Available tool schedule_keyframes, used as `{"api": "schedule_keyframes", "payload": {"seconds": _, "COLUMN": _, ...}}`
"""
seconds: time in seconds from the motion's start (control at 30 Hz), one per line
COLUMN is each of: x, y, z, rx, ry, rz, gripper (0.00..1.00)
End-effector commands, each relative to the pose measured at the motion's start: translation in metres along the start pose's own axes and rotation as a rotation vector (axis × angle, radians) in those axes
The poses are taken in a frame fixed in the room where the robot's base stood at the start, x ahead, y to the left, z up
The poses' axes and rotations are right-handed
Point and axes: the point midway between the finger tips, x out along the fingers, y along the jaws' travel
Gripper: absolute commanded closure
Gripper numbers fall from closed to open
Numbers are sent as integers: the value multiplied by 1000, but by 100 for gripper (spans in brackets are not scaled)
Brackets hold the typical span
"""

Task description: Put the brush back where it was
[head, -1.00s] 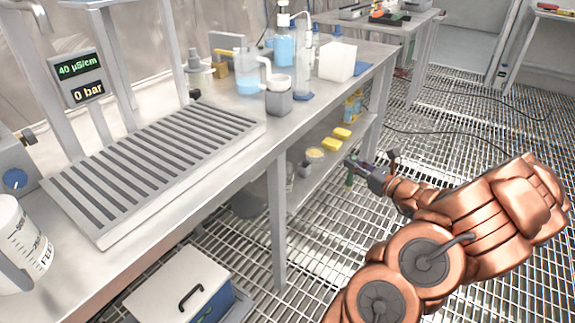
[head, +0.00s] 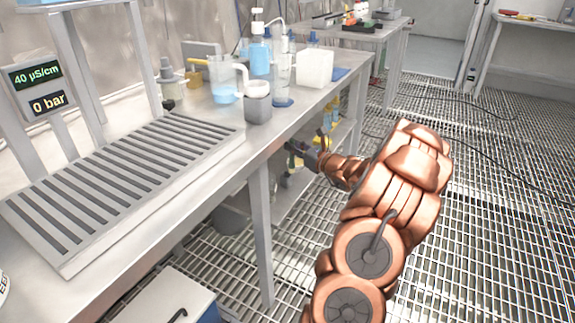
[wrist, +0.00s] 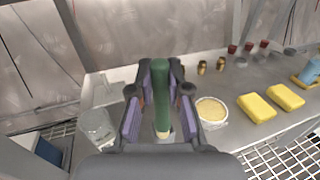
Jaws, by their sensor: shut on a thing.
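The brush shows in the wrist view as a green handle (wrist: 161,95) standing roughly upright between the fingers of my gripper (wrist: 159,88), which is shut on it. In the head view my gripper (head: 298,152) is at the bench's front edge, by the lower shelf. The lower shelf (wrist: 236,83) lies ahead and below in the wrist view. A round bowl (wrist: 211,111) with yellowish contents is just right of the gripper. A clear glass jar (wrist: 97,127) is to its left.
Two yellow sponges (wrist: 257,107) lie right of the bowl. Small brass pieces (wrist: 202,67) and red-topped items (wrist: 232,48) stand behind. The bench top (head: 190,180) overhangs the shelf, and a bench leg (head: 262,235) stands nearby. The grated floor right of the arm is open.

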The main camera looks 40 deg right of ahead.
Motion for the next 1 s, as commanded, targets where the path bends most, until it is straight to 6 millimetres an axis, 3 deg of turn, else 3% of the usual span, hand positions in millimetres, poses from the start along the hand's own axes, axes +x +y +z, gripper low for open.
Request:
{"api": "schedule_keyframes", "payload": {"seconds": 0.17, "x": 30, "y": 1, "z": -3, "rx": 0, "ry": 2, "rz": 3, "gripper": 100}}
{"api": "schedule_keyframes", "payload": {"seconds": 0.3, "x": 27, "y": 0, "z": -24, "rx": 4, "ry": 5, "rz": -1, "gripper": 100}}
{"api": "schedule_keyframes", "payload": {"seconds": 0.57, "x": 27, "y": -1, "z": -36, "rx": 2, "ry": 2, "rz": -2, "gripper": 100}}
{"api": "schedule_keyframes", "payload": {"seconds": 0.87, "x": 27, "y": 0, "z": -69, "rx": 1, "ry": 4, "rz": -1, "gripper": 100}}
{"api": "schedule_keyframes", "payload": {"seconds": 1.0, "x": 28, "y": 0, "z": -71, "rx": 1, "ry": 2, "rz": -1, "gripper": 100}}
